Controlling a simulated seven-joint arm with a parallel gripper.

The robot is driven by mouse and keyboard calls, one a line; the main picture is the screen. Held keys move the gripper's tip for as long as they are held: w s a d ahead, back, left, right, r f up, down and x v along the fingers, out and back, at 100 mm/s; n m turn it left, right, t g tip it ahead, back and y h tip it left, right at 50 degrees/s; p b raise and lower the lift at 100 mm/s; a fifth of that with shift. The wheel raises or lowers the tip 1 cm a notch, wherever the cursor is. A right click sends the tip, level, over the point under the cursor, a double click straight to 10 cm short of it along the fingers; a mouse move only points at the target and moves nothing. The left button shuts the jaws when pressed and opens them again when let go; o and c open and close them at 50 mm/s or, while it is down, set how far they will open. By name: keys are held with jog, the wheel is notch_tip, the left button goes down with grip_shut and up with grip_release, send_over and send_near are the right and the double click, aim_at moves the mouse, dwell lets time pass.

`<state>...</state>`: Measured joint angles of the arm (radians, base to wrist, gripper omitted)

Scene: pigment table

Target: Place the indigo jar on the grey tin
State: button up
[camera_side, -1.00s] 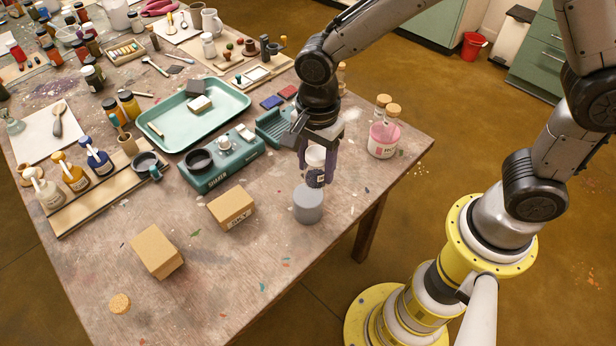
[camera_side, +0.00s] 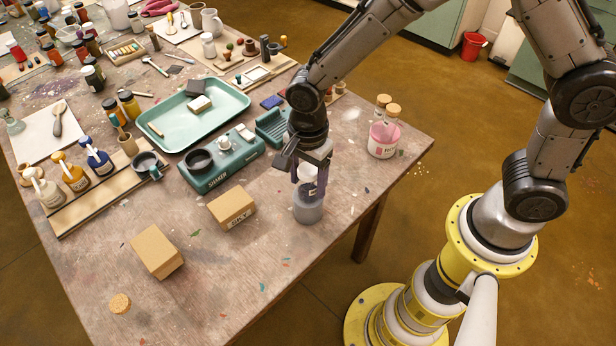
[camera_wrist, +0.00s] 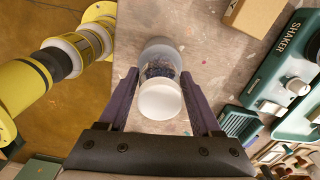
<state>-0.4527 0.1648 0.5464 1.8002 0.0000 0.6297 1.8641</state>
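The indigo jar (camera_side: 309,188), with a white lid and a dark speckled body with a label, is upright between the fingers of my gripper (camera_side: 310,191). In the wrist view the fingers lie against both sides of the jar (camera_wrist: 160,99), and its white lid faces the camera. The grey tin (camera_side: 308,212) stands on the table directly below the jar. The jar's base is at the tin's top; I cannot tell whether a small gap is left.
A cardboard box (camera_side: 232,208) and the green shaker machine (camera_side: 222,160) stand left of the tin. The table around the tin is clear.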

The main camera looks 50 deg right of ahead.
jog(key=shift+o, duration=1.3)
jog(key=shift+r, duration=0.1)
notch_tip(320, 180, up, 12)
jog(key=shift+r, duration=0.15)
jog(key=s+d+r+n+t, duration=0.2)
jog(key=s+d+r+n, duration=0.45)
jog(key=d, duration=0.25)
jog(key=s+d+r+n+t, duration=0.1)
jog(key=s+d+n+t, duration=0.2)
jog(key=s+d+n, duration=0.4)
jog(key=s+n, duration=0.2)
jog(key=s, duration=0.1)
jog(key=shift+r+n+t, duration=0.3)
jog(key=shift+n, duration=0.05)
